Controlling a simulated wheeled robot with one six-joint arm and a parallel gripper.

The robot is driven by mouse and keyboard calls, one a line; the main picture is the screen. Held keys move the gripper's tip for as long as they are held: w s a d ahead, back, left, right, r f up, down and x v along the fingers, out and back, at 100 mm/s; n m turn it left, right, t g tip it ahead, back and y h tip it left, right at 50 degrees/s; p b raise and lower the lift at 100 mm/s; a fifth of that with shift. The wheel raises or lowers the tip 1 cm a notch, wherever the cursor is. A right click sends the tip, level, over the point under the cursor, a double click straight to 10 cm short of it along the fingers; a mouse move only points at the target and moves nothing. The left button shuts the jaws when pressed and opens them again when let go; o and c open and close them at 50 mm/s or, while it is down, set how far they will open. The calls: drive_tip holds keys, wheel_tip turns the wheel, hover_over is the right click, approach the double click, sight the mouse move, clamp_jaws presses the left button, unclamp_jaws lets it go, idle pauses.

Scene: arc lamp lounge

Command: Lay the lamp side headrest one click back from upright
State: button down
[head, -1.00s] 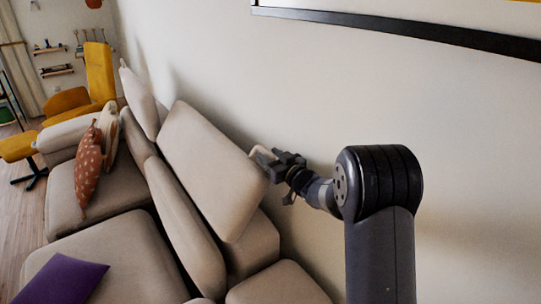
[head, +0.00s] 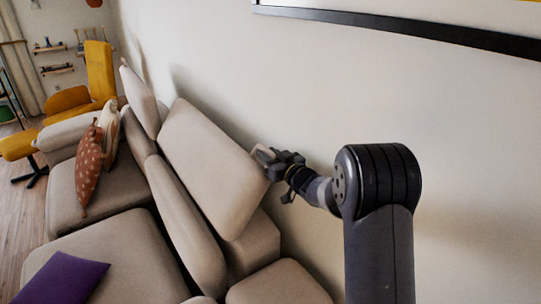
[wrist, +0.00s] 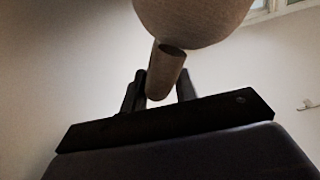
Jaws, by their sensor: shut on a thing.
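The near beige headrest (head: 205,160) stands above the sofa back, leaning, with its right edge towards the wall. A farther headrest (head: 140,98) is beyond it. No lamp shows, so I cannot confirm the lamp side. My gripper (head: 268,160) is at the right edge of the near headrest. In the wrist view, a rounded beige edge of the headrest (wrist: 192,18) hangs above, with a short tapered beige tab (wrist: 166,74) coming down from it. My gripper (wrist: 160,88) is shut on this tab, one finger either side. The hinge is hidden.
The white wall (head: 400,90) runs close behind the sofa and my gripper. A framed picture (head: 400,32) hangs on it. A purple cushion (head: 62,280) and a spotted cushion (head: 90,160) lie on the seats. A yellow chair (head: 98,75) stands far left.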

drive_tip(key=shift+d, duration=0.1)
drive_tip(key=shift+a+r+b, duration=0.2)
drive_tip(key=shift+r+b, duration=0.05)
drive_tip(key=shift+b, duration=0.1)
drive_tip(key=s+a+r+n+b, duration=0.5)
drive_tip(key=s+a+b, duration=0.2)
drive_tip(key=a, duration=0.4)
drive_tip(key=shift+s+a+r+n+b, duration=0.2)
drive_tip(key=shift+s+n+b, duration=0.1)
drive_tip(key=shift+s+b, duration=0.15)
drive_tip(key=c, duration=1.5)
unclamp_jaws()
drive_tip(key=shift+o, duration=1)
drive_tip(key=shift+f, duration=0.3)
